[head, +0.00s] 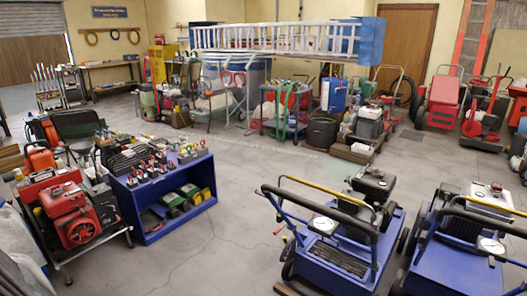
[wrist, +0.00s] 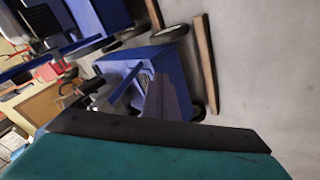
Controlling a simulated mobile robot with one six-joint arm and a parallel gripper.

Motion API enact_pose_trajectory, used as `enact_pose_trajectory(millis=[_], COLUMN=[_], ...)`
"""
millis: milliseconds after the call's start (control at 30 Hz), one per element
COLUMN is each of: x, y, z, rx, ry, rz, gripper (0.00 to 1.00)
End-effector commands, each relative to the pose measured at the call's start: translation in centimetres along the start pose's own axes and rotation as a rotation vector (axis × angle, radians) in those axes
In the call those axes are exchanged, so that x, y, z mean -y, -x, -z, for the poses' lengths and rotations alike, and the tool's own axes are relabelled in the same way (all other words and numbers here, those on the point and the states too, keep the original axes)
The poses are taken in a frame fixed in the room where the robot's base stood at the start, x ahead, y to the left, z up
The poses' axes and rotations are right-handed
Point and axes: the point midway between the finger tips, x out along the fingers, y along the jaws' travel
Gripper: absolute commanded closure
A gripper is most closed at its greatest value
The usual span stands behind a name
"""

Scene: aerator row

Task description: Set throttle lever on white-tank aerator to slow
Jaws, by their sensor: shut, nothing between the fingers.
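In the head view, two blue walk-behind aerators stand at the lower right. The white-tank aerator (head: 455,262) is the one at the right edge, with a white tank (head: 490,196) on its engine, and its near right side is cut off by the frame. Its throttle lever is too small to tell apart. The other aerator (head: 335,262) stands to its left, with a dark engine and a yellow bar above its handle.
A blue shelf unit (head: 150,222) with small tools stands at the left, beside a red machine (head: 70,215). Red machines (head: 445,100) line the back right. The grey floor (head: 240,200) between shelf and aerators is clear. A wooden strip (wrist: 206,65) lies on the floor.

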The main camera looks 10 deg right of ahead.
Motion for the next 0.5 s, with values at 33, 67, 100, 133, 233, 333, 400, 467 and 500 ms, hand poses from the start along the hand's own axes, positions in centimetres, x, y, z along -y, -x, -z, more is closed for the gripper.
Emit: enact_pose_trajectory(millis=[33, 67, 100, 133, 233, 333, 400, 467, 500], x=[2.0, 3.2, 4.8, 5.9, 9.8, 13.6, 16.1, 18.3, 19.7], y=[0.3, 0.4, 0.6, 0.8, 1.7, 2.8, 3.8, 4.8, 5.5], z=[0.2, 0.2, 0.1, 0.1, -0.3, -0.7, -1.1, -1.6, -1.9], rx=[0.022, 0.040, 0.063, 0.081, 0.144, 0.210, 0.260, 0.305, 0.335], ry=[-0.013, -0.022, -0.035, -0.045, -0.072, -0.093, -0.107, -0.116, -0.120], rz=[0.039, 0.062, 0.092, 0.115, 0.187, 0.258, 0.304, 0.344, 0.369], gripper=[1.00, 1.00, 1.00, 1.00, 1.00, 1.00, 1.00, 1.00, 1.00])
